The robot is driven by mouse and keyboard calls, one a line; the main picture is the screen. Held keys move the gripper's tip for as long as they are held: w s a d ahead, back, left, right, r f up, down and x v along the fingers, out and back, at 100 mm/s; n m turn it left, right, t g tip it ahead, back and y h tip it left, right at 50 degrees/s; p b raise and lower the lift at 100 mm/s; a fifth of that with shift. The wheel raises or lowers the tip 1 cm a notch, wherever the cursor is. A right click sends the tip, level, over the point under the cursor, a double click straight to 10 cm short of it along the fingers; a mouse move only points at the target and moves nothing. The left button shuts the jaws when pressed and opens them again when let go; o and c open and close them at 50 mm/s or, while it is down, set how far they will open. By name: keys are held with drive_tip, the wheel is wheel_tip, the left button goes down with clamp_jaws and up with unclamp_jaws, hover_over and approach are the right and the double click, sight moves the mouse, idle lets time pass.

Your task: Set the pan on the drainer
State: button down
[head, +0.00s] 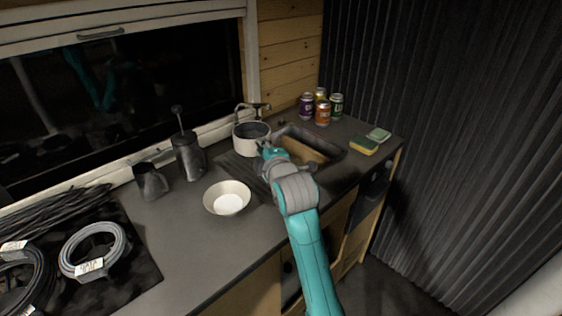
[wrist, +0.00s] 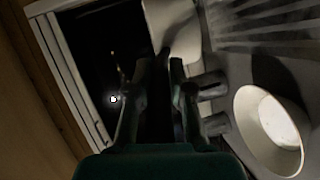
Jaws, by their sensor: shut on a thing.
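The pan (head: 250,141) is a pale, round pot with a dark inside, upright beside the sink at the back of the counter. The drainer (head: 233,168) is the dark ribbed area left of the sink. The pan appears over the drainer's back part; I cannot tell whether it touches it. My gripper (head: 265,148) is at the pan's right front side, shut on the pan. In the wrist view my gripper's fingers (wrist: 160,70) are close together, with a pale surface, probably the pan (wrist: 172,25), beyond them. The grip itself is dark and partly hidden.
A white bowl (head: 227,198) stands in front of the drainer. A grey press pot (head: 188,157) and a dark mug (head: 151,182) stand left. The sink (head: 305,150), several cans (head: 322,114) and a sponge (head: 364,146) are right. Coiled cables (head: 92,250) lie far left.

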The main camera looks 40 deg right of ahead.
drive_tip(key=shift+w, duration=0.2)
drive_tip(key=shift+d+f, duration=0.2)
drive_tip(key=shift+f, duration=4.7)
drive_tip(key=c, duration=1)
unclamp_jaws()
drive_tip(key=shift+f, duration=0.1)
drive_tip(key=shift+c, duration=0.2)
drive_tip(key=v, duration=1.2)
drive_tip(key=shift+d, duration=0.1)
